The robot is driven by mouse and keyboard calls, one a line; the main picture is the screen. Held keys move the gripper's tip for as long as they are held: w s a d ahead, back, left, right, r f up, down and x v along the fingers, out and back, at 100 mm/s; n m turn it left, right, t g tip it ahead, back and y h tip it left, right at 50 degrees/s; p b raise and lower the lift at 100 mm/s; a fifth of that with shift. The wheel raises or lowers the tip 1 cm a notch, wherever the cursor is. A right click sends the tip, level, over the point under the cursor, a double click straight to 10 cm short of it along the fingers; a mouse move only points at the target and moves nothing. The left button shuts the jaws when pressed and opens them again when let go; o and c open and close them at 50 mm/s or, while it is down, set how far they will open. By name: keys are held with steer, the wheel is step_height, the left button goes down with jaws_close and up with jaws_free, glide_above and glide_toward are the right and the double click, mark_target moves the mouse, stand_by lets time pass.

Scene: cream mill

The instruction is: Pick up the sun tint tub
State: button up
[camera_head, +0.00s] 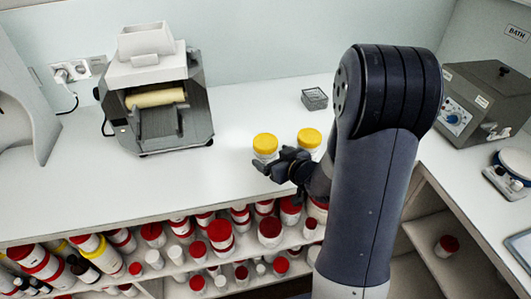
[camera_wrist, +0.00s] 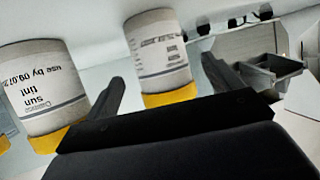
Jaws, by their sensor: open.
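Two white tubs with yellow lids stand on the white counter in the head view, a left one (camera_head: 265,146) and a right one (camera_head: 309,139). My gripper (camera_head: 274,160) is open close in front of them. In the wrist view the tubs appear lid-down. The sun tint tub (camera_wrist: 42,90), with "sun tint" and "use by" on its label, is at left, outside the left finger. Another yellow-lidded tub (camera_wrist: 158,52) shows between the open fingers of my gripper (camera_wrist: 163,72); its label seems to include "tint". I cannot tell which head-view tub is which.
A grey machine with a roller (camera_head: 160,100) is at left, a dark box with a dial (camera_head: 485,105) at right. Red-lidded jars (camera_head: 220,232) fill the shelf below. The counter left of the tubs is clear.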

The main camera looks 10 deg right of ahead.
steer(key=shift+p+x, duration=0.45)
steer(key=shift+x, duration=2.05)
steer(key=shift+s+f, duration=0.1)
steer(key=shift+f, duration=0.05)
steer(key=shift+c, duration=0.4)
steer(key=c, duration=1.1)
steer(key=shift+c, duration=0.2)
